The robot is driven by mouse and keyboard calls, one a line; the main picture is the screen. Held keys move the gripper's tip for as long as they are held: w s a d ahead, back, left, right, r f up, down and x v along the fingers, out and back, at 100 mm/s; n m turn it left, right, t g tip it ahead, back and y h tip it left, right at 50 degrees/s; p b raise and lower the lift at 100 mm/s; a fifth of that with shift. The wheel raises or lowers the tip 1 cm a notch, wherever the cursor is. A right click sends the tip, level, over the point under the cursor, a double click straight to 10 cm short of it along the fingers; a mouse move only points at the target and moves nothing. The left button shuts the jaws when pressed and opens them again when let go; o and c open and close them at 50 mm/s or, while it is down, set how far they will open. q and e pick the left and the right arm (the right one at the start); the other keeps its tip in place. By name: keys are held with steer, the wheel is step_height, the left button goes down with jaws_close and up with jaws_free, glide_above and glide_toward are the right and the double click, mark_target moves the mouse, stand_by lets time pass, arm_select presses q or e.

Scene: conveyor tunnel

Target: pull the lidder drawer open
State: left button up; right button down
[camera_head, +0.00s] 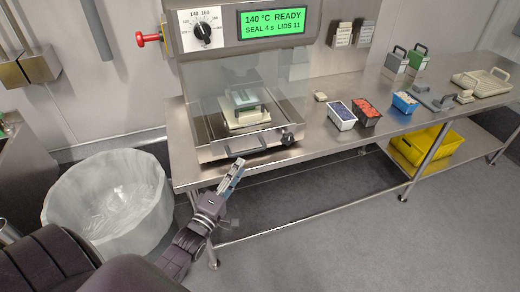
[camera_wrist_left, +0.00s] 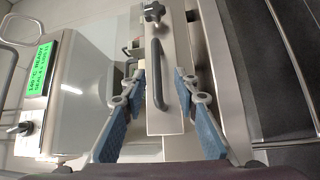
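The lidder (camera_head: 245,55) stands on a steel bench, its green display reading 140 °C READY. Its drawer (camera_head: 215,151) is at the front below, with a bar handle (camera_head: 248,146) and a dark knob (camera_head: 288,138) on the front panel. A plate with a green-grey block sits inside behind clear panels. My left gripper (camera_head: 238,163) is just in front of the handle. In the left wrist view the gripper (camera_wrist_left: 160,74) is open, fingers on either side of the handle (camera_wrist_left: 157,85), which lies nearer the left-hand finger. Contact cannot be told. My right gripper is not in view.
A bin with a clear liner (camera_head: 108,195) stands on the floor left of the bench (camera_head: 325,155). Punnets of blue (camera_head: 341,114) and red (camera_head: 366,111) fruit stand right of the lidder. A yellow crate (camera_head: 428,148) is on the lower shelf. The floor in front is clear.

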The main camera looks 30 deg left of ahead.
mark_target(249, 152)
arm_select(q)
steer(key=w, duration=0.2)
steer(key=w+r, duration=0.1)
steer(key=w, duration=0.4)
steer(key=shift+w+a+r+p, duration=0.25)
steer(key=shift+w+p, duration=0.1)
jaws_close()
